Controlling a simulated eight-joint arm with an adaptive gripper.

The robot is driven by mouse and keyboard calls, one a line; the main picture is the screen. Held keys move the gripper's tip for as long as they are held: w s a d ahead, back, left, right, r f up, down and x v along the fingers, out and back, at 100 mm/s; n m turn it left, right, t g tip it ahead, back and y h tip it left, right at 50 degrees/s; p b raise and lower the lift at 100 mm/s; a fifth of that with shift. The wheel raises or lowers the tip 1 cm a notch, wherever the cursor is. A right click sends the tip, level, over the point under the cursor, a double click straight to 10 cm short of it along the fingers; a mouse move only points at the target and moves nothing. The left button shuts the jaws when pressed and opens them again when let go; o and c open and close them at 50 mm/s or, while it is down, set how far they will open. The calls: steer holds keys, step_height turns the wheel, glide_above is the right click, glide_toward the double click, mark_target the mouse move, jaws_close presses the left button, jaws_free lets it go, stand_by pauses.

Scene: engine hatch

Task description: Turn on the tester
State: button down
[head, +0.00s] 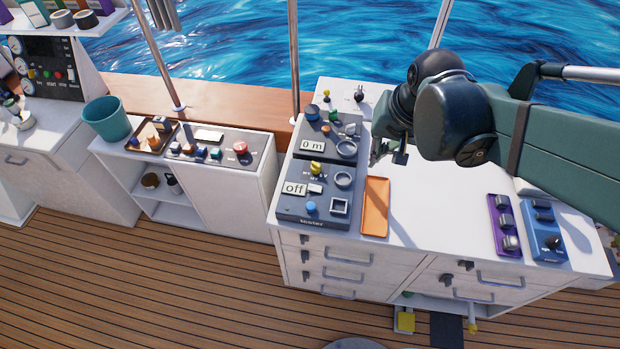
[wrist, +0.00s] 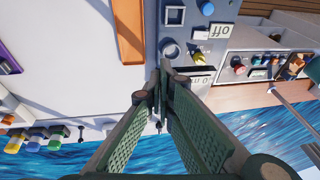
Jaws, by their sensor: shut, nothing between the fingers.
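The tester (head: 325,217) is a grey panel at the left front of the white counter, labelled on its front edge. Its small display (head: 294,188) reads "off". It has a yellow knob (head: 316,168), a pale switch beside the display, a blue knob (head: 310,207), a round ring and a square frame. In the wrist view the tester (wrist: 184,34) is at the top, upside down, with its yellow knob (wrist: 199,58). My gripper (head: 388,157) is shut and empty, above the counter to the right of the panels. Its fingertips (wrist: 161,85) meet in the wrist view.
Behind the tester is a second grey panel (head: 315,158) reading "0 m". An orange tray (head: 375,207) lies right of the tester. Purple (head: 504,226) and blue (head: 544,232) units stand at the far right. The counter between is bare. A metal pole (head: 294,60) rises behind.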

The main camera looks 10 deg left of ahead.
mark_target(310, 186)
steer(key=w+a+f+g+p, duration=0.1)
steer(key=a+f, duration=0.1)
steer(key=a, duration=0.5)
steer(key=w+a+f+g+p, duration=0.1)
steer(key=a+f+g+p, duration=0.1)
steer(key=a, duration=0.6)
steer(key=shift+w+f, duration=0.25)
steer(key=shift+f, duration=0.45)
steer(key=shift+a+f, duration=0.35)
steer(key=shift+f, duration=1.95)
steer(key=shift+a+f, duration=0.3)
steer(key=shift+f, duration=2)
steer(key=shift+a+f, duration=0.35)
steer(key=shift+f, duration=1.95)
steer(key=shift+f, duration=0.1)
steer(key=shift+a+f+h+b, duration=0.25)
steer(key=shift+f+h+b, duration=0.25)
steer(key=shift+b, duration=0.1)
steer(key=shift+r, duration=0.15)
steer(key=shift+d+r, duration=0.1)
steer(key=shift+d, duration=0.15)
